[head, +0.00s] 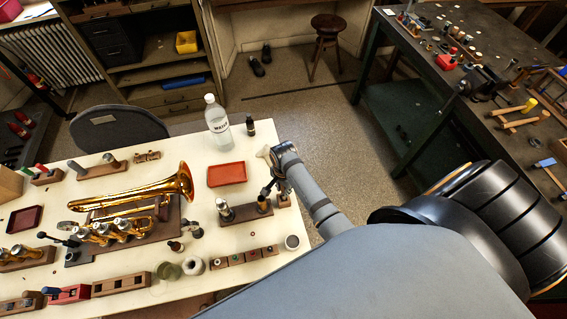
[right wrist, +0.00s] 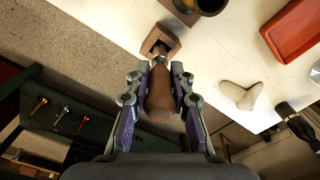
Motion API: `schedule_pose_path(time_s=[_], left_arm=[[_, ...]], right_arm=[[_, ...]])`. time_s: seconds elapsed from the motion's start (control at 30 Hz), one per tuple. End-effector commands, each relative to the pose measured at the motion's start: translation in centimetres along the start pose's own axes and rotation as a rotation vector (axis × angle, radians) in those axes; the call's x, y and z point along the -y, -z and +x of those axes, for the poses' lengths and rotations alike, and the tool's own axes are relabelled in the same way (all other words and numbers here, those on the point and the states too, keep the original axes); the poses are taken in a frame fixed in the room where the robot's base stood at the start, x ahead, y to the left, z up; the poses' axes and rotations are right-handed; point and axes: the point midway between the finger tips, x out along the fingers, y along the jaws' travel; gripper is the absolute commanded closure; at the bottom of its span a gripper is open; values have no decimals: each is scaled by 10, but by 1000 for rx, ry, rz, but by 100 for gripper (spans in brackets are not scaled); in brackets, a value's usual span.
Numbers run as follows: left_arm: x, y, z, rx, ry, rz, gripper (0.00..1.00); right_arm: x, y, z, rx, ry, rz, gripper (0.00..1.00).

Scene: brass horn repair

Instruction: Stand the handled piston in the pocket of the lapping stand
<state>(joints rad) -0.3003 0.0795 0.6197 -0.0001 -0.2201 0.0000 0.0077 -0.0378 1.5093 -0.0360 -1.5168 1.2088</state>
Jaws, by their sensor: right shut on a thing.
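My right gripper (head: 272,187) is over the right end of the white bench. In the right wrist view the gripper (right wrist: 160,88) is shut on the brown wooden handle (right wrist: 160,95) of the piston, one finger on each side. The piston's narrower metal end points away from the wrist, toward a small wooden block with a square opening (right wrist: 149,41), apparently the lapping stand. The stand also shows in the head view (head: 283,203), below the gripper. Whether the piston's tip is inside the pocket or just above it, I cannot tell. My left gripper is not in view.
A wooden block with upright cylinders (head: 236,219) stands close left of the stand. A red tray (head: 227,174), a water bottle (head: 217,122), a dark bottle (head: 250,127) and a pale cloth-like piece (right wrist: 240,95) are nearby. The brass horn (head: 150,192) lies further left.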

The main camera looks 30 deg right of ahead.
Motion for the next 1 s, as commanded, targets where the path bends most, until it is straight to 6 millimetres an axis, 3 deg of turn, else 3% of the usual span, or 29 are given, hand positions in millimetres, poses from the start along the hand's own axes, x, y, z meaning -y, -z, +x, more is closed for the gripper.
schedule_pose_path(time_s=[0.03,0.07,0.23,0.53,0.63,1.0], left_arm=[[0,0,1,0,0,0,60],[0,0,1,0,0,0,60],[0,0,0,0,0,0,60],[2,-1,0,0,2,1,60],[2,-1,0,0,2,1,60],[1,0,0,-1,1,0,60]], right_arm=[[0,0,2,0,0,0,100],[0,0,1,0,1,0,75],[0,0,1,0,1,0,52],[0,0,0,0,1,0,51],[1,0,-9,-1,4,0,51],[1,0,-92,-1,5,0,51]])
